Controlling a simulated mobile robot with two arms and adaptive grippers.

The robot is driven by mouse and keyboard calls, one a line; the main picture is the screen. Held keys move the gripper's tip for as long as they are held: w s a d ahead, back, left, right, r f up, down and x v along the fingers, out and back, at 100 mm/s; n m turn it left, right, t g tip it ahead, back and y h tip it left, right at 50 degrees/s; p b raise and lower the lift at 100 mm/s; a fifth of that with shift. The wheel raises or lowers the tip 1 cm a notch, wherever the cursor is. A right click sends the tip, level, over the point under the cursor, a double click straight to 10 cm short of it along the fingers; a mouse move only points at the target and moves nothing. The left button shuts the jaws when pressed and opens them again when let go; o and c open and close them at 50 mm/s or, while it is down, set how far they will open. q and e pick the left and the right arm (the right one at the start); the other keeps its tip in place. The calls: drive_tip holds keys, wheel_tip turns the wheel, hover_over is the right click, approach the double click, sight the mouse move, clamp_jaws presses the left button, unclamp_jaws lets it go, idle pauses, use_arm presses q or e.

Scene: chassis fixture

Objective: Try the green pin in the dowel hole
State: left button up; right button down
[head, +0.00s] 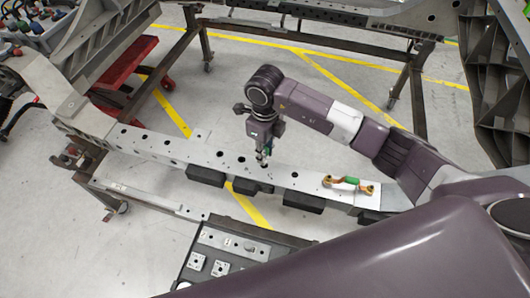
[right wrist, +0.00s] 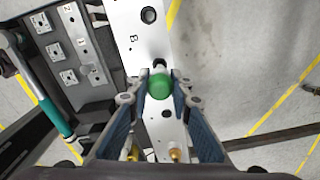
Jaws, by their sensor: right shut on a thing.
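The green pin (right wrist: 159,86) shows in the right wrist view as a round green head with a pale part beyond it. My right gripper (right wrist: 160,100) is shut on it, one finger on each side. In the head view my right gripper (head: 263,154) points down over the middle of the grey metal rail (head: 165,147). The rail has several holes; a large one (right wrist: 148,15) lies near a letter B and a dark one (right wrist: 166,114) lies near the pin. The gripper hides the pin's lower end, so I cannot tell whether it is in a hole. My left gripper is not in view.
A green-and-brass handled piece (head: 347,184) lies on the rail to the right. A dark tray (head: 185,270) with small marked plates stands in front of the rail. A red cart (head: 125,65) and steel stands are behind. A teal-handled tool (right wrist: 55,112) lies at left.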

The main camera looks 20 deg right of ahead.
drive_tip(key=shift+f, duration=0.15)
drive_tip(key=shift+f+b, duration=1.1)
drive_tip(key=shift+f, duration=0.05)
idle(0.4)
drive_tip(key=c, duration=1.7)
unclamp_jaws()
drive_tip(key=shift+o, duration=0.2)
wheel_tip(320, 180, up, 9)
drive_tip(key=p, duration=0.5)
drive_tip(key=shift+r+p, duration=0.1)
drive_tip(key=shift+p, duration=0.25)
